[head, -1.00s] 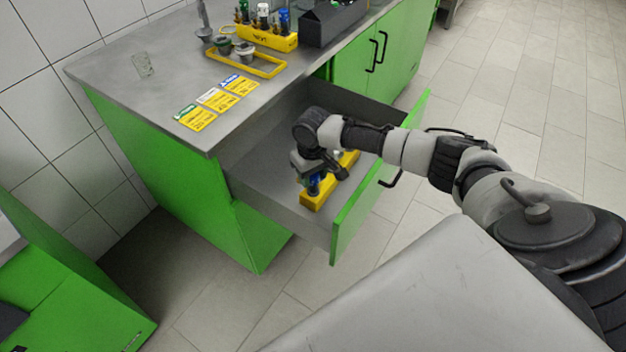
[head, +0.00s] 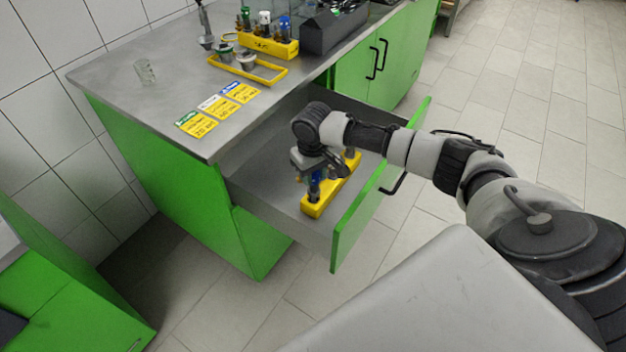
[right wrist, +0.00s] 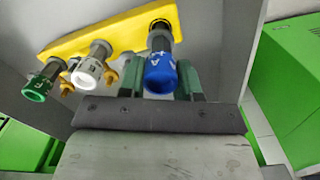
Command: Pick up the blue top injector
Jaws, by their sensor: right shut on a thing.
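My right gripper (head: 313,182) is inside the open drawer and points down. In the right wrist view its two green fingers (right wrist: 160,82) are shut on the blue top injector (right wrist: 160,73), one finger on each side. The injector's dark lower body is over one end of the yellow holder (right wrist: 105,35); I cannot tell whether it is clear of its slot. A white top injector (right wrist: 88,72) and a green top injector (right wrist: 37,87) stand in the same holder. My left gripper is not in view.
The drawer's green front (head: 350,225) and side walls surround the gripper. On the bench (head: 165,95) are a yellow rack (head: 268,43) with several injectors, a yellow frame (head: 248,68), label cards (head: 218,108), a glass (head: 146,70) and a dark box (head: 333,28).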

